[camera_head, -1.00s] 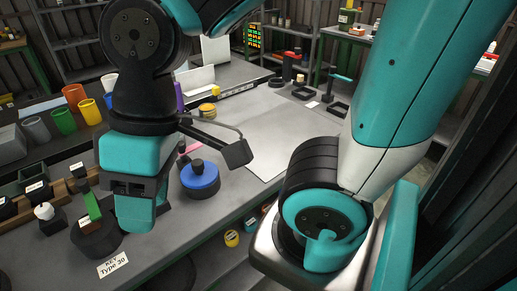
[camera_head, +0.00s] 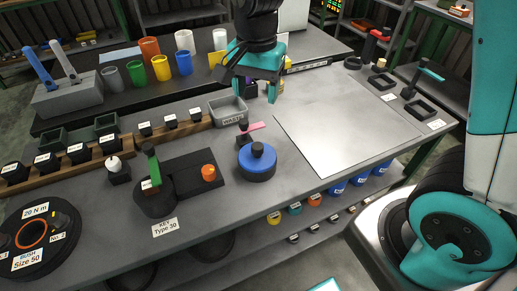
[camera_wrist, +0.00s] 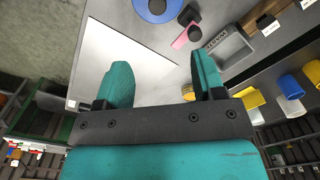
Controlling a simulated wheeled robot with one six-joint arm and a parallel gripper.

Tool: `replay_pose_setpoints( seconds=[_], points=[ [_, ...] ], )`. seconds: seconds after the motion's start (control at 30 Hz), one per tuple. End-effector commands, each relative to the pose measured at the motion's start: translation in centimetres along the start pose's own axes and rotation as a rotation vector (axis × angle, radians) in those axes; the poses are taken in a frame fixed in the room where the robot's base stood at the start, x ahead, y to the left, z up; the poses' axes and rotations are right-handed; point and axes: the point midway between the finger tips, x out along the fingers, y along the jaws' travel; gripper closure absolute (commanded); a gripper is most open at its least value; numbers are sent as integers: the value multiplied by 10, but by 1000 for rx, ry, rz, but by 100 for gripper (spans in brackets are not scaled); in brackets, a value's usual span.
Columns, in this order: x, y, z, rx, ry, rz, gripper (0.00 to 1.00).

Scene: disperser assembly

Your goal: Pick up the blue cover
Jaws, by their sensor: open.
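The blue cover (camera_head: 257,169) is a round blue disc with a black knob on top. It lies near the middle of the grey table, towards its front edge. In the wrist view it shows in part at the top edge (camera_wrist: 150,12). My gripper (camera_head: 249,88) is above the back of the table, beyond the cover and apart from it. In the wrist view its two teal fingers (camera_wrist: 160,68) are wide apart with nothing between them.
A pink-handled tool (camera_head: 252,128) and a grey waste bin (camera_head: 228,109) stand just behind the cover. A black base with a green key (camera_head: 152,168) and an orange knob (camera_head: 208,173) are to its left. A pale flat sheet (camera_head: 345,124) lies clear on the right.

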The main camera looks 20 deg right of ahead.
Motion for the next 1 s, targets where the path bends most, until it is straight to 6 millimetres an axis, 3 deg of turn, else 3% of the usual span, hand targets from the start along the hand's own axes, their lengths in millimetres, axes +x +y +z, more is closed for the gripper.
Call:
replay_pose_setpoints(
  seconds=[0.5,0.77,1.0],
  points=[
    [105,1,-1,17,-1,6,37],
    [124,2,0,16,0,5,37],
    [159,5,2,16,-1,6,37]
  ],
)
